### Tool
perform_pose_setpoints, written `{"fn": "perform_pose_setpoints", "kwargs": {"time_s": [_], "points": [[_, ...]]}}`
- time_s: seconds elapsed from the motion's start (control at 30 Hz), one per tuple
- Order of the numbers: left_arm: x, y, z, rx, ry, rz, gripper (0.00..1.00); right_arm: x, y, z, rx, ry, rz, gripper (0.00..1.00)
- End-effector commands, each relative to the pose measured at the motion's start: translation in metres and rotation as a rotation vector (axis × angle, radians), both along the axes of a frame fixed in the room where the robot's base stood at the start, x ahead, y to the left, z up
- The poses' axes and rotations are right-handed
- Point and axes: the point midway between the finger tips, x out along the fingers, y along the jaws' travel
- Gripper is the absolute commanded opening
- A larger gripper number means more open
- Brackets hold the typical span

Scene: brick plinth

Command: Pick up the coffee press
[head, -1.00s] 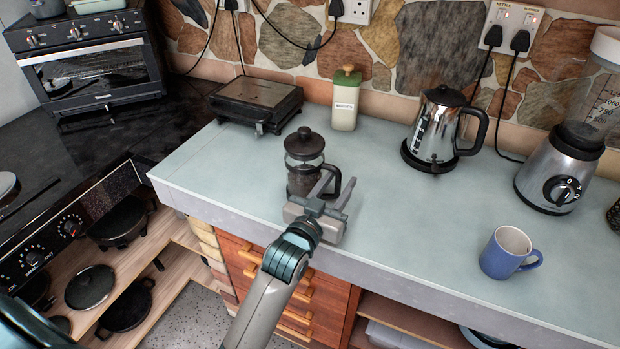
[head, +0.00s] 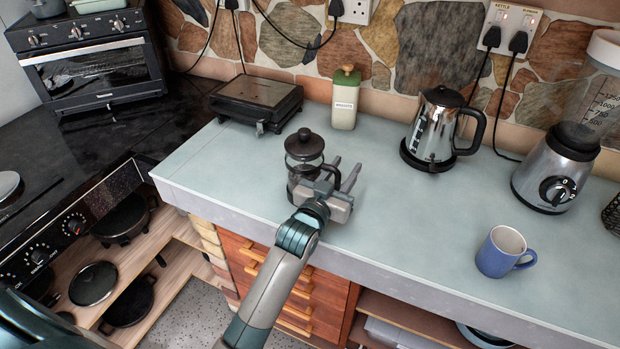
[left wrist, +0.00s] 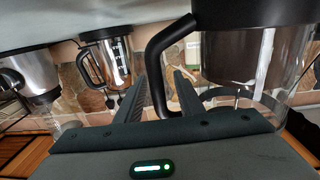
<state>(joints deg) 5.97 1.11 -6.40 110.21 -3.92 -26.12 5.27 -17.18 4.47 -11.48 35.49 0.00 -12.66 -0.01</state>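The coffee press (head: 304,150), with a dark lid and glass body, stands upright near the front edge of the counter. It also shows large at the right of the left wrist view (left wrist: 232,45), with its black handle (left wrist: 157,60) toward the left. My left gripper (head: 346,165) is at the handle side of the press, fingers pointing toward the back of the counter. The fingers are open. In the left wrist view the handle appears between the two fingers (left wrist: 161,78), with gaps visible on both sides. The gripper partly hides the lower press in the head view. My right gripper is not in view.
A steel kettle (head: 434,125), a blender (head: 553,180) and a blue mug (head: 500,252) stand to the right. A canister (head: 345,105) and a black grill (head: 258,95) are behind. Counter space right of the gripper is clear.

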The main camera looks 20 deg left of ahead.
Motion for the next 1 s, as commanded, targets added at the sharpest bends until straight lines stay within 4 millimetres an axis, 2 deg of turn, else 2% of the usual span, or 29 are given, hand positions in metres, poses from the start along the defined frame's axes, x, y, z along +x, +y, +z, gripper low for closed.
{"fn": "perform_pose_setpoints", "kwargs": {"time_s": [0.37,0.5,0.53,1.0], "points": [[-0.0005,-0.0001,-0.0003,0.0,0.0,0.0,0.35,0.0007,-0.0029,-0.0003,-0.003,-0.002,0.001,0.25],[-0.0005,-0.0001,-0.0003,0.0,0.0,0.0,0.04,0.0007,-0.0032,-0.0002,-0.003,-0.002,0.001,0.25],[-0.0005,-0.0001,-0.0003,0.0,0.0,0.0,0.0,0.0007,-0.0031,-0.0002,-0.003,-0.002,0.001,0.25],[-0.0006,-0.0001,-0.0003,0.0,0.0,0.0,0.0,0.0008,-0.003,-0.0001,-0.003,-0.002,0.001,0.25]]}}
